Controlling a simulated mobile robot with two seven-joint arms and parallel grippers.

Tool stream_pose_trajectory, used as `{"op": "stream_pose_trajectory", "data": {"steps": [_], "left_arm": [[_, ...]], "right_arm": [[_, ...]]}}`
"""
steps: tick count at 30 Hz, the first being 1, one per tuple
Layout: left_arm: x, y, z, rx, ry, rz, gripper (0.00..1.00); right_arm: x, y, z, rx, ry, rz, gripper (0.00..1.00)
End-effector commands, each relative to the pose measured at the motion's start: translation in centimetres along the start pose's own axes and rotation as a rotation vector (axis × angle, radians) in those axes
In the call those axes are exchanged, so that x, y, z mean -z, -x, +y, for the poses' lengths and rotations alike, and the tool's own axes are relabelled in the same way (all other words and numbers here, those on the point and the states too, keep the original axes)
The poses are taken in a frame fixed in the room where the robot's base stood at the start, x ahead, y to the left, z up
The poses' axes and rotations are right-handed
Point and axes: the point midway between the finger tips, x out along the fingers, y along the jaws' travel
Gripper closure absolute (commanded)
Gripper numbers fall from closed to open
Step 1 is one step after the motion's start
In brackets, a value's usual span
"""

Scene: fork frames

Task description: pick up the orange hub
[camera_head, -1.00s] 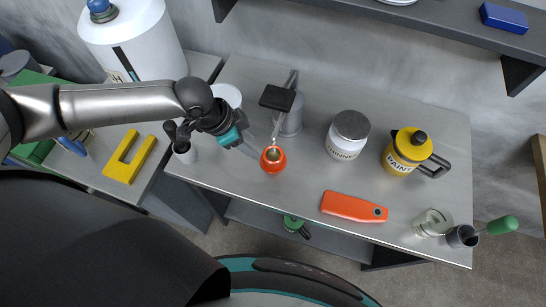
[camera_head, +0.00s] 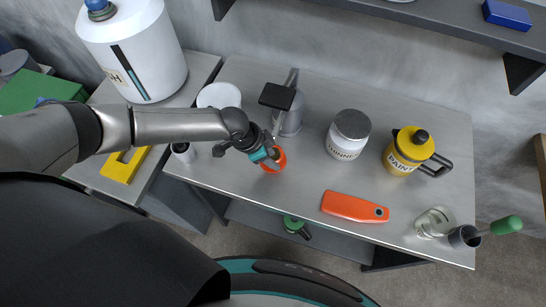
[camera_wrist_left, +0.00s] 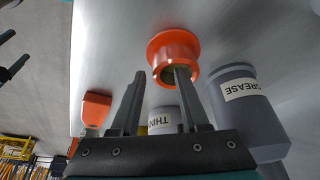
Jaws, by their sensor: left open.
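The orange hub (camera_head: 280,164) is a small flanged orange ring with a dark yellowish centre, on the grey metal table (camera_head: 300,185) near its front left part. My left gripper (camera_head: 274,154) is right at the hub in the head view and covers part of it. In the left wrist view the hub (camera_wrist_left: 172,45) lies just beyond the fingertips (camera_wrist_left: 160,72). The fingers are apart with nothing held. One finger overlaps the hub's opening; the other is to its left. Whether they touch it, I cannot tell. My right gripper is not in view.
A grey grease container (camera_wrist_left: 250,105) stands close beside the hub. A thinner tin (camera_head: 349,135), a yellow paint can (camera_head: 409,150), an orange-red flat object (camera_head: 355,207) and a glass jar (camera_head: 434,222) stand or lie further right. The table's front edge is near.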

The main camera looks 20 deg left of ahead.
Motion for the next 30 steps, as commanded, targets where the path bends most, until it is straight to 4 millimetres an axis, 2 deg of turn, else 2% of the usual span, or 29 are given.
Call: {"op": "stream_pose_trajectory", "data": {"steps": [3, 6, 14, 26, 30], "left_arm": [[-0.1, -1.4, 0.0, -0.001, 0.001, 0.0, 0.55], [-0.1, -1.9, 0.0, 0.0, 0.0, -0.001, 0.55], [-0.1, -1.9, 0.0, 0.001, 0.0, 0.0, 0.55], [-0.1, -1.9, 0.0, 0.0, 0.0, -0.001, 0.99], [-0.1, -1.9, 0.0, 0.0, 0.0, -0.001, 1.0]], "right_arm": [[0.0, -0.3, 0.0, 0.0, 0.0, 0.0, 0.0], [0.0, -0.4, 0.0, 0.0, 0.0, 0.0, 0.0], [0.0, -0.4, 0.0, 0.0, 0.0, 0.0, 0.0], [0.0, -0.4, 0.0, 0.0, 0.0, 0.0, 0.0], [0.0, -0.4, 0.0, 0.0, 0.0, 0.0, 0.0]]}}
